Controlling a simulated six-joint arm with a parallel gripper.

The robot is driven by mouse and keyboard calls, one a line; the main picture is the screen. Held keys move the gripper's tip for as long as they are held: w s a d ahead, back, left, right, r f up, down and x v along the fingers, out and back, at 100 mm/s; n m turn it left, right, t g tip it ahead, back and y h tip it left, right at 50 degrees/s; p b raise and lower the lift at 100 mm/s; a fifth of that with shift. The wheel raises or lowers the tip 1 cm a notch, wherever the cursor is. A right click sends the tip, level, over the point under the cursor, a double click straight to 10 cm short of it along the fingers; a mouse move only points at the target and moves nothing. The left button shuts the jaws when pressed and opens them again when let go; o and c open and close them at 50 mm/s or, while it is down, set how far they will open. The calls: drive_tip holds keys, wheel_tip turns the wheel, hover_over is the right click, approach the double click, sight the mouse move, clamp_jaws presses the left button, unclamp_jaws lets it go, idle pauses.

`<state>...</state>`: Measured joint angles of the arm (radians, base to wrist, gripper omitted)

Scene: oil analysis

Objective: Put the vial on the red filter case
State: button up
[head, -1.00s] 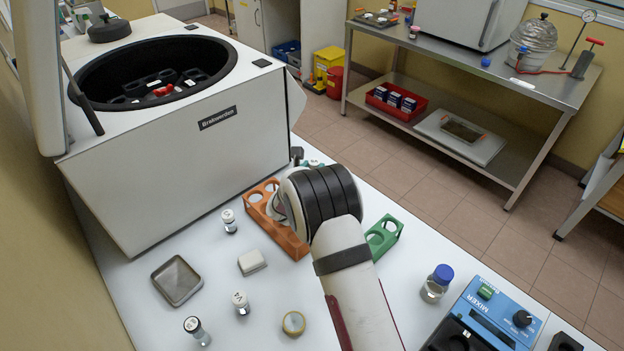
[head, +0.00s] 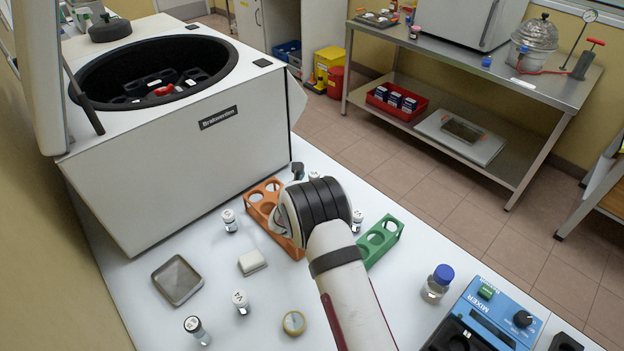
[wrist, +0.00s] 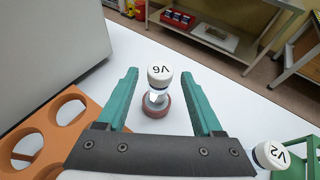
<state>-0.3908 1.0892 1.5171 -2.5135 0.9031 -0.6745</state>
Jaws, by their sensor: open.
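The vial marked V6 (wrist: 160,77), with a white cap and clear glass, stands upright in the wrist view. Its base appears to rest on the round, dull red filter case (wrist: 155,110), on the white table. My gripper (wrist: 159,74) is open, with one teal finger on each side of the vial and a visible gap to both. In the head view my wrist hides the filter case and most of the gripper; a white cap (head: 315,175) shows just behind it.
An orange rack (head: 264,190) is left of my wrist and a green rack (head: 384,236) right. A vial marked V2 (wrist: 268,154) is near the green rack. Several other vials, a metal dish (head: 178,281) and a blue-capped bottle (head: 437,284) stand nearer. The centrifuge (head: 190,160) stands behind left.

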drive_tip(key=shift+r, duration=0.2)
drive_tip(key=v, duration=1.2)
drive_tip(key=s+d+r+m+g+h, duration=0.2)
drive_tip(key=s+d+r+m+h, duration=0.15)
drive_tip(key=d+m, duration=0.35)
drive_tip(key=s+d+r+m+g+h, duration=0.2)
drive_tip(key=d+r+m, duration=0.3)
drive_tip(key=d, duration=0.4)
drive_tip(key=s+d+r+m+g+h, duration=0.1)
drive_tip(key=s+d+r+m+g, duration=0.2)
drive_tip(key=s+d+m+g, duration=0.45)
drive_tip(key=s+a+f+m+g+y, duration=0.1)
drive_tip(key=s+a+m+y, duration=0.15)
drive_tip(key=s+m, duration=0.6)
drive_tip(key=s+a+m+g+y, duration=0.1)
drive_tip(key=s+m+g+y, duration=0.3)
drive_tip(key=s, duration=0.8)
drive_tip(key=s+a+m+t+y, duration=0.3)
drive_tip(key=s+a+m+y, duration=0.1)
drive_tip(key=a+m, duration=0.3)
drive_tip(key=shift+s+a+y, duration=0.3)
drive_tip(key=shift+a+y, duration=0.1)
drive_tip(key=shift+a, duration=0.35)
